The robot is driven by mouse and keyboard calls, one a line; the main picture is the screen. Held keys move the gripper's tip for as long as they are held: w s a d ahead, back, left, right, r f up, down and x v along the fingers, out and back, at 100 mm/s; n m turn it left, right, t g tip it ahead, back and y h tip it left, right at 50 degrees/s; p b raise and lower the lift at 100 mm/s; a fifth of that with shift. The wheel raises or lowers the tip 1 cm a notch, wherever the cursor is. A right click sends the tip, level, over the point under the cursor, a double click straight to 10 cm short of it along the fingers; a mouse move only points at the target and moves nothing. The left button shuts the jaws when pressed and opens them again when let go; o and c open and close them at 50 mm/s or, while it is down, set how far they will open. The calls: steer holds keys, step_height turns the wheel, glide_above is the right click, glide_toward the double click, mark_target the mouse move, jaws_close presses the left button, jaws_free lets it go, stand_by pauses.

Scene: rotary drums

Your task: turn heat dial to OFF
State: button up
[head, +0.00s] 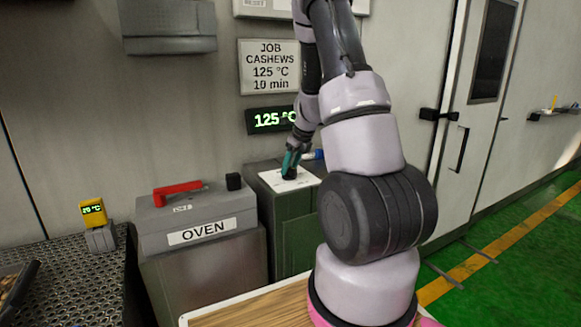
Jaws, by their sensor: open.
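A black knob (289,175), apparently the heat dial, stands on a white plate (305,182) on top of the green cabinet (291,225). My gripper (290,163), with teal fingers, reaches down at this knob from above. Its fingers are open and very close to the knob; I cannot tell whether they touch it. The dial's pointer and the plate's markings are too small or hidden to read. The wall display (270,120) reads 125 °C in green, partly covered by my arm.
The grey oven (205,232) with a red handle (178,189) and a black block (233,182) stands left of the cabinet. A yellow meter (92,211) reads about 20 °C on a perforated table (60,265). A job sign (268,66) hangs above. Green floor (510,270) is clear at right.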

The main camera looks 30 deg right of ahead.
steer(key=shift+c, duration=0.3)
jaws_close()
